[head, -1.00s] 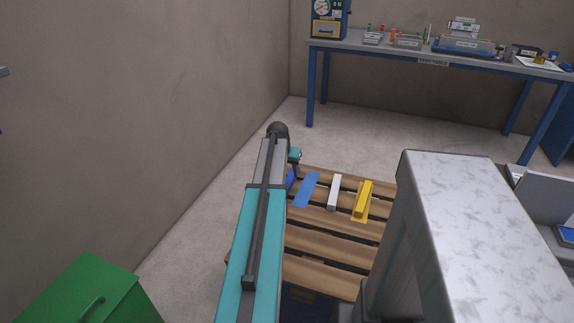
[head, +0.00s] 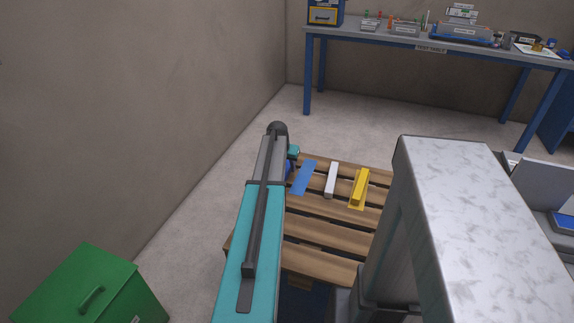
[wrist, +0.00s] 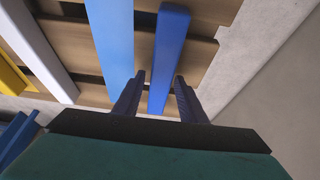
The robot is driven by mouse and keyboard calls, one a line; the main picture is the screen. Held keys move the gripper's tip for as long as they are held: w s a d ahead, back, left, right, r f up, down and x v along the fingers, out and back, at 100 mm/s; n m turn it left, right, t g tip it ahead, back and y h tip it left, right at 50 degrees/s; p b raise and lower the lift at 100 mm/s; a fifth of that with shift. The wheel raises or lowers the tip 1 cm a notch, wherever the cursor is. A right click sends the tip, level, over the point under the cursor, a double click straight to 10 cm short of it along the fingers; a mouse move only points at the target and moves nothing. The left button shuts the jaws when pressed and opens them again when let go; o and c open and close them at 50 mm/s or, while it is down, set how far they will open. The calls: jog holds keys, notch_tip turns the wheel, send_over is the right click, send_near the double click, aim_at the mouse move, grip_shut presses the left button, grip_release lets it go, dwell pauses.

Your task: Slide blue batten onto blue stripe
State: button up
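The blue batten (wrist: 170,45) lies on the wooden pallet, beside the lighter blue stripe (wrist: 110,40) and apart from it. In the head view the blue stripe (head: 303,177) shows on the pallet, but the batten is mostly hidden behind my arm. My gripper (wrist: 160,76) is open, with one finger on each side of the batten's near end in the wrist view. Gaps show between the fingers and the batten. In the head view my gripper is largely hidden by the arm.
A white batten (head: 331,180) and a yellow batten (head: 360,185) on a yellow stripe lie on the pallet (head: 320,232). A green box (head: 88,290) stands front left. A blue-legged bench (head: 440,45) stands at the back. A wall rises on the left.

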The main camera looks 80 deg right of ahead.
jog(key=c, duration=0.8)
jog(key=shift+s+a, duration=0.15)
jog(key=shift+s, duration=0.85)
jog(key=shift+s, duration=0.35)
jog(key=shift+s+a, duration=0.2)
jog(key=shift+s, duration=1.05)
jog(key=shift+s+a, duration=0.15)
jog(key=shift+s, duration=1.05)
jog(key=o, duration=1.2)
